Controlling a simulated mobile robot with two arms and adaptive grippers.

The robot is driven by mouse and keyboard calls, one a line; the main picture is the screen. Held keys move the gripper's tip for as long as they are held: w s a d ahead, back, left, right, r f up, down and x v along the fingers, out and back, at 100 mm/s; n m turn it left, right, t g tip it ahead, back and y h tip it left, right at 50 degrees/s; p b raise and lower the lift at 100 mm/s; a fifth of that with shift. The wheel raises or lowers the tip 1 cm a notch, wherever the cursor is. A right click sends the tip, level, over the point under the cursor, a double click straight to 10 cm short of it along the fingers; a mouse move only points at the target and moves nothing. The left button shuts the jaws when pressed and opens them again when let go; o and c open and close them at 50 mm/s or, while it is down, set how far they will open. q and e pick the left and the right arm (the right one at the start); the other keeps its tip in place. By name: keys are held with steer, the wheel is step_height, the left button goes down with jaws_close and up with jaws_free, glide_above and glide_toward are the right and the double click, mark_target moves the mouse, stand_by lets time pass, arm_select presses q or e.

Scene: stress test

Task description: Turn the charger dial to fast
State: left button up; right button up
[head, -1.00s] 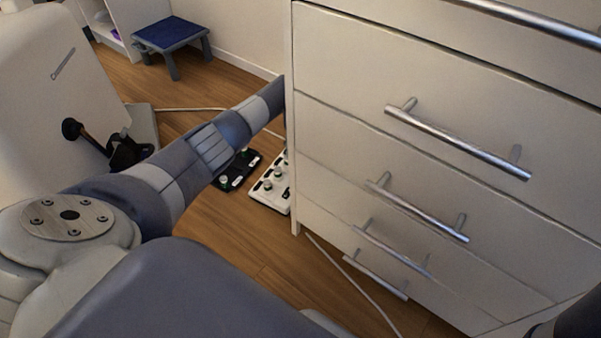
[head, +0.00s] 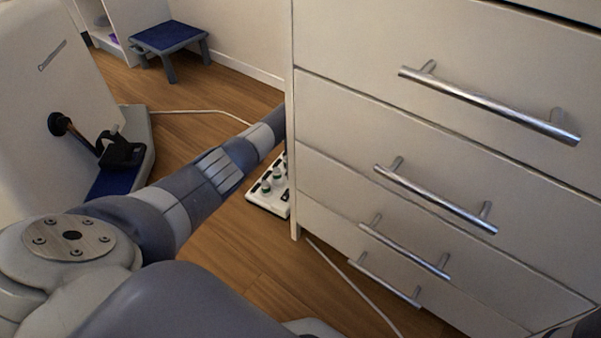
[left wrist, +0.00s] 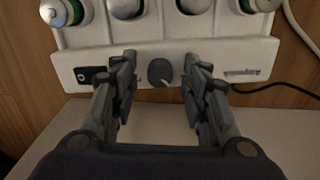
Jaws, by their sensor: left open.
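The white charger (left wrist: 232,58) fills the top of the left wrist view, with round battery-like pieces in its top. Its dark round dial (left wrist: 160,72) sits in the middle of the front face, with a pale mark toward the lower right. My left gripper (left wrist: 159,80) is open, with one finger on each side of the dial and visible gaps to it. Whether the fingertips reach the dial's depth I cannot tell. In the head view the charger (head: 262,197) stands on the floor, partly behind the cabinet and my left arm. That view hides the left gripper.
A white drawer cabinet (head: 340,120) with metal bar handles fills the right side. A blue-topped step stool (head: 168,36) stands at the back. A pale cable (head: 355,285) runs along the wooden floor. A black cable (left wrist: 275,86) lies right of the charger.

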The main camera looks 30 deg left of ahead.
arm_select(q)
jaws_close()
